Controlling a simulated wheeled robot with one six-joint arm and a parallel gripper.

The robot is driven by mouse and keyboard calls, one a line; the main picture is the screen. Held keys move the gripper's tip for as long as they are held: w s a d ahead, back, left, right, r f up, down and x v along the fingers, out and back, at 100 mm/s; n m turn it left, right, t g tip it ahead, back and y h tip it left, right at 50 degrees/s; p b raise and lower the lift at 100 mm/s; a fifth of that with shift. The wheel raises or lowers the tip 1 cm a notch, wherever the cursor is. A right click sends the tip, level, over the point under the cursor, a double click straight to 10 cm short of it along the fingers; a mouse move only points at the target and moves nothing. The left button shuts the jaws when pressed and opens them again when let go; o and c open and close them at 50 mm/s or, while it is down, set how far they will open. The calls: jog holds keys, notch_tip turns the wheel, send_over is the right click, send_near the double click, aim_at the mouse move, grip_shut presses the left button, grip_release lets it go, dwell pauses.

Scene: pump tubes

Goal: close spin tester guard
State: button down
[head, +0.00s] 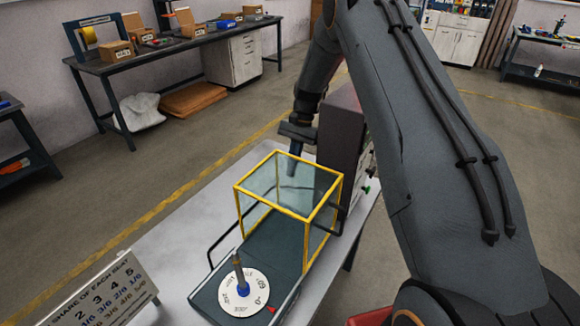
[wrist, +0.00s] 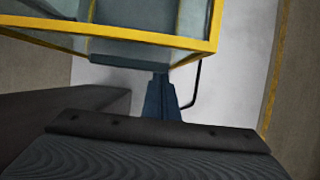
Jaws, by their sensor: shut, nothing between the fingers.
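The spin tester guard (head: 312,216) is a clear box with a yellow frame. It stands over the rear part of the dark tester base (head: 212,297). The white numbered dial (head: 236,302) with an upright post lies uncovered in front of it. My gripper (head: 292,172) points down at the guard's far side, its fingertips seen through the clear panels. In the wrist view the shut, empty fingers (wrist: 160,82) are close to the yellow frame (wrist: 120,38). I cannot tell whether they touch it.
A dark cabinet (head: 338,135) stands right of the guard, close to my arm. A black rail (head: 222,236) runs along the base's left side. A number sign (head: 100,296) stands at the table's front left. The grey table top (head: 188,245) is bare left of the tester.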

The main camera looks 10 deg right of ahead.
jog(key=shift+s+a+f, duration=0.1)
jog(key=shift+s+a, duration=0.45)
jog(key=shift+s+p, duration=0.1)
jog(key=shift+p, duration=0.2)
